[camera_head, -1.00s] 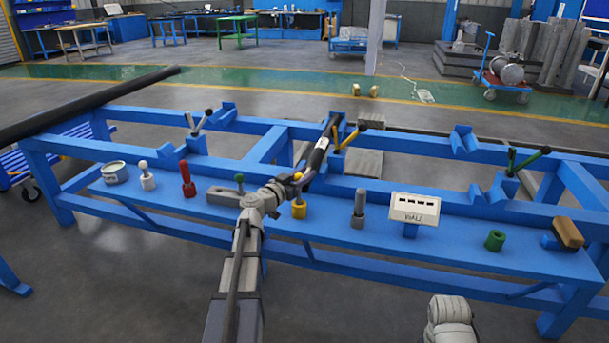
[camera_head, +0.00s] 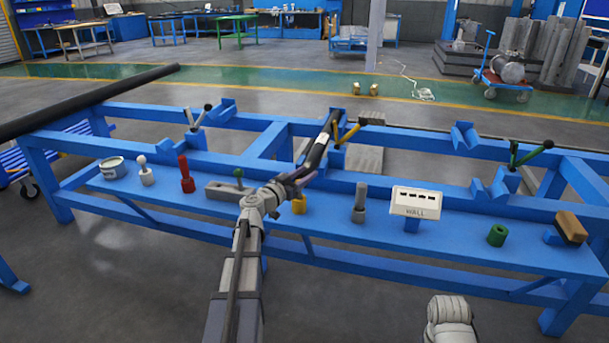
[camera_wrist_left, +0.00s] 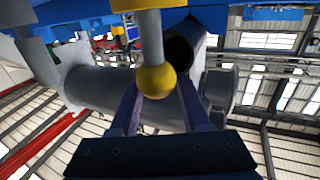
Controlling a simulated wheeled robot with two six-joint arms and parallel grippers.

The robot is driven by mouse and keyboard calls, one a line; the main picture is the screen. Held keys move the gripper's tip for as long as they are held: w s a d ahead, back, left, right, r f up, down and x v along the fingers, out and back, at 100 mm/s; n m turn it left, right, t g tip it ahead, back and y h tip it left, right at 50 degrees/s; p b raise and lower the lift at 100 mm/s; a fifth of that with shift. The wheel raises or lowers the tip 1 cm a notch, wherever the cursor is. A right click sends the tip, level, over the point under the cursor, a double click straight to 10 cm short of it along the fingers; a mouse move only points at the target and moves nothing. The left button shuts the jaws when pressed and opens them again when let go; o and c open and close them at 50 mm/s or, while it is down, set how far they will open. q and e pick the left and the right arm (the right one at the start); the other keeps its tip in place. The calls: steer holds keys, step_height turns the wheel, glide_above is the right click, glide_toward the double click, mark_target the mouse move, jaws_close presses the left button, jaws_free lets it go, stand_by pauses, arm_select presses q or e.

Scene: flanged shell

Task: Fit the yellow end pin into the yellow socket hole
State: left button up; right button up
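The yellow socket (camera_head: 299,205) stands on the blue shelf, its top edge close under my left gripper (camera_head: 308,178). In the left wrist view, the yellow end pin's ball head (camera_wrist_left: 156,82) sits between the fingertips of my left gripper (camera_wrist_left: 158,92), with small gaps showing at its sides, so the fingers look open around it. The pin's grey shaft runs from the ball to the yellow socket (camera_wrist_left: 125,5) at the picture's top edge. How deep the shaft sits in the hole cannot be told. In the head view the gripper hides the pin.
The blue shelf holds a grey block with a green knob (camera_head: 238,180) on the left and a grey pin (camera_head: 360,200) on the right. A white WALL box (camera_head: 415,203) and green socket (camera_head: 497,235) stand farther right. A black pipe (camera_head: 318,148) lies behind the gripper.

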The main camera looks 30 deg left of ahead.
arm_select(q)
steer(key=o, duration=0.3)
steer(key=s, duration=0.5)
steer(key=s+a, duration=0.1)
steer(key=s, duration=0.1)
steer(key=shift+s+a, duration=0.1)
steer(key=shift+s, duration=0.3)
stand_by(0.5)
